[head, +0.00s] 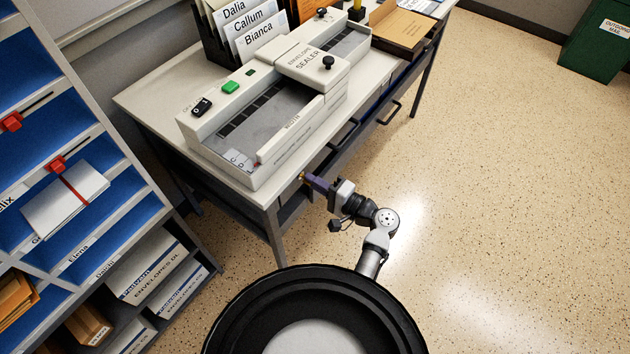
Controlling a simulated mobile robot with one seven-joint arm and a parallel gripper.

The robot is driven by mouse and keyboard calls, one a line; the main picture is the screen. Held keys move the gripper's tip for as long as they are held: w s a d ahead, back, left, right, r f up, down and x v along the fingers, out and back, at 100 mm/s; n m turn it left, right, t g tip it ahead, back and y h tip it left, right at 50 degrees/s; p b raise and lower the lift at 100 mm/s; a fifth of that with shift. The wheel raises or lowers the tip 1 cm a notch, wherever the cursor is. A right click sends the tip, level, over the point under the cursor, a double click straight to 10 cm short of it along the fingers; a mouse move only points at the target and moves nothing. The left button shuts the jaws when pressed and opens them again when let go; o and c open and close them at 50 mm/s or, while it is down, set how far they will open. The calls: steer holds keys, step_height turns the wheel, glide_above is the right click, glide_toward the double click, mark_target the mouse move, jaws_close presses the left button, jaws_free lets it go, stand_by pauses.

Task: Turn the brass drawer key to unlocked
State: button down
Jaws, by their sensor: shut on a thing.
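The brass drawer key (302,175) shows as a small gold spot at the front edge of the desk (262,196), below the envelope sealer. My gripper (308,179) reaches the desk front from the right, with its fingertips at the key. It is shut on the key. The fingers hide most of the key, and I cannot tell which way it is turned.
The envelope sealer (253,110) stands on the desk. Drawer handles (391,112) stick out along the desk front. A blue sorting rack (75,170) with shelves stands at left. A green bin (597,50) is far right. The speckled floor at right is clear.

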steer(key=c, duration=1.6)
jaws_free()
steer(key=b+v, duration=0.3)
steer(key=v, duration=1)
steer(key=shift+s+d, duration=0.25)
steer(key=shift+d, duration=0.1)
